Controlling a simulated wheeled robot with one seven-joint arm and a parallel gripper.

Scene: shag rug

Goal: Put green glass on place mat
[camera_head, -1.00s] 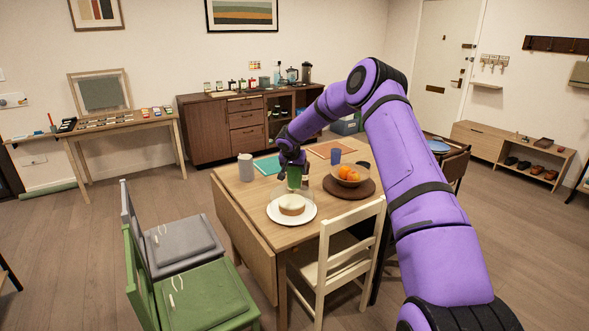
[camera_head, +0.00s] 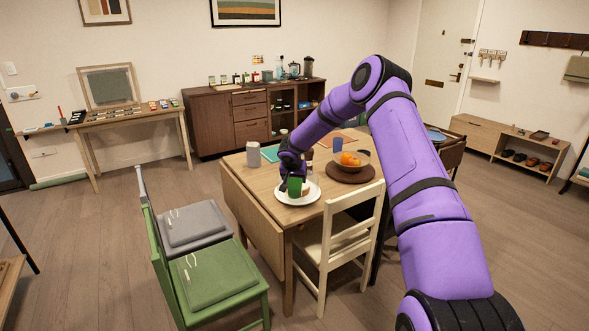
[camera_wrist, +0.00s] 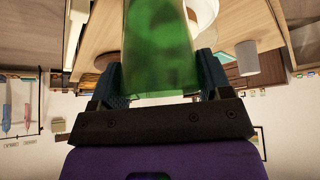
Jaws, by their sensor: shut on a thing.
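The green glass (camera_head: 295,187) is held in my gripper (camera_head: 292,180), above the table in the head view. It overlaps the white plate there and hides part of the cake. In the wrist view the glass (camera_wrist: 160,45) fills the space between the two fingers of my gripper (camera_wrist: 160,78), which are shut on it. A teal place mat (camera_head: 269,153) lies on the table behind my gripper, partly hidden by it. An orange place mat (camera_head: 338,141) lies at the table's far side, partly covered by my arm in the view.
The wooden table (camera_head: 251,184) also holds a white plate (camera_head: 310,198) with a cake, a grey cup (camera_head: 253,155), a blue cup (camera_head: 338,144) and a fruit bowl (camera_head: 350,165) on a round brown mat. Green (camera_head: 214,288), grey (camera_head: 193,225) and cream (camera_head: 330,240) chairs stand around it.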

